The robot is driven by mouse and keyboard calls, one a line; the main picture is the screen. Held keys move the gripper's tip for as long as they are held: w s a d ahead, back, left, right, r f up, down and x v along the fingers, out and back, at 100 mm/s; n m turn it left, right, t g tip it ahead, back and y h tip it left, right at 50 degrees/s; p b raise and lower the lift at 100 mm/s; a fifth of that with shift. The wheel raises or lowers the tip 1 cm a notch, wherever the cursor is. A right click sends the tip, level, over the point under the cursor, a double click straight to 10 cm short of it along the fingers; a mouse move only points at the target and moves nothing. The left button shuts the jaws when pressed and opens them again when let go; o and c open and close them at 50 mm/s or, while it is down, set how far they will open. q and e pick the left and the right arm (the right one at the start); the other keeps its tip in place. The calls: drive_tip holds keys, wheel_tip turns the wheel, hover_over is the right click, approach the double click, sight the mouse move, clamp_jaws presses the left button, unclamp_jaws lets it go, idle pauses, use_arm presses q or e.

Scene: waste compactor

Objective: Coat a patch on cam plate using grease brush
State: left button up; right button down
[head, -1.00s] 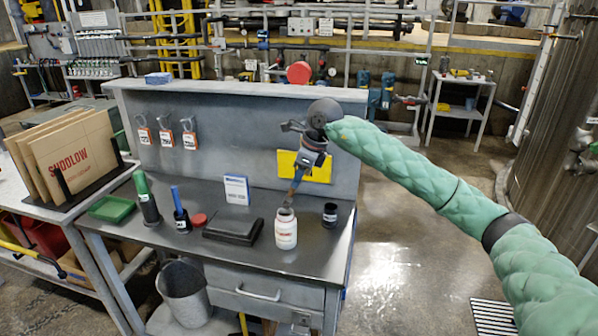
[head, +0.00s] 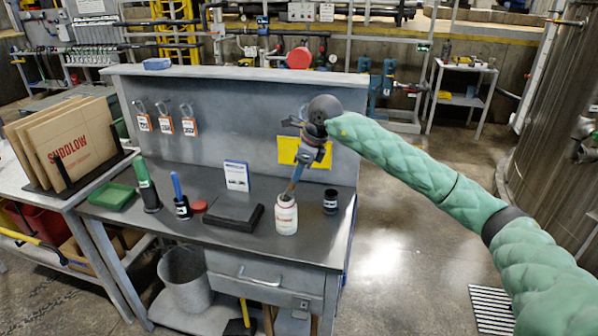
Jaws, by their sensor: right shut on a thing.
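My right gripper (head: 306,156) is shut on the grease brush (head: 296,178), which slants down to the left. The brush's lower end is at the mouth of a white jar (head: 286,217) with a red label on the bench; its bristles are hidden, seemingly inside the jar. The gripper is above the jar, in front of the back panel. I cannot tell for sure which thing is the cam plate; a dark flat block (head: 233,212) lies left of the jar. My left gripper is not in view.
On the grey bench (head: 260,240) stand a small black pot (head: 330,202), a green-topped tube (head: 147,184), a blue-handled tool in a holder (head: 181,196), a white card (head: 237,176) and a green tray (head: 111,196). A yellow plate (head: 288,150) is on the back panel. Cardboard sheets (head: 75,147) stand left.

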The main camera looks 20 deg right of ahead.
drive_tip(key=shift+f+b, duration=0.35)
drive_tip(key=shift+f, duration=0.1)
idle(1.0)
drive_tip(key=shift+f+b, duration=0.15)
drive_tip(key=shift+b, duration=0.25)
idle(1.7)
drive_tip(key=shift+r+p, duration=0.75)
drive_tip(key=shift+r, duration=2.85)
